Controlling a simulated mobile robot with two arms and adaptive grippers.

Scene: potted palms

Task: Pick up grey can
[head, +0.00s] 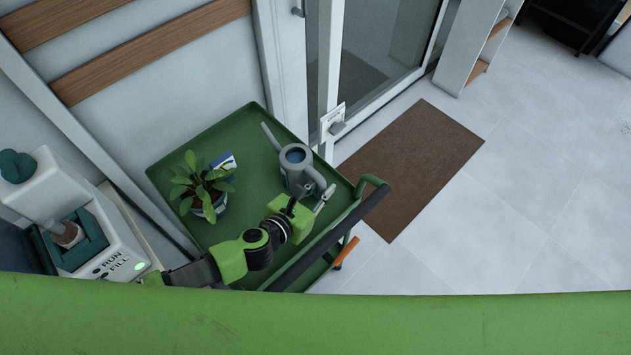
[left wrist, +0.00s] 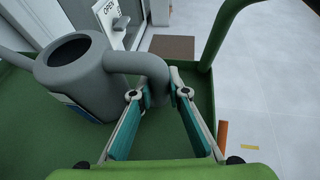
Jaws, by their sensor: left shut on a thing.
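The grey can (head: 297,168) is a watering can with an open top and a long spout pointing to the upper left. It is upright at the right part of the green cart's tray (head: 258,118); I cannot tell whether it is lifted. My left gripper (head: 322,194) reaches it from the near side. In the left wrist view the can (left wrist: 82,75) is at the left, and its looped handle lies between the fingers of my left gripper (left wrist: 160,94), which are shut on it. My right gripper is not in view.
A potted plant (head: 203,186) and a small blue and white box (head: 224,161) stand left of the can. The cart has a green push handle (head: 374,187) at its right. A white machine (head: 80,225) is at the left. A brown mat (head: 412,165) lies on open tiled floor.

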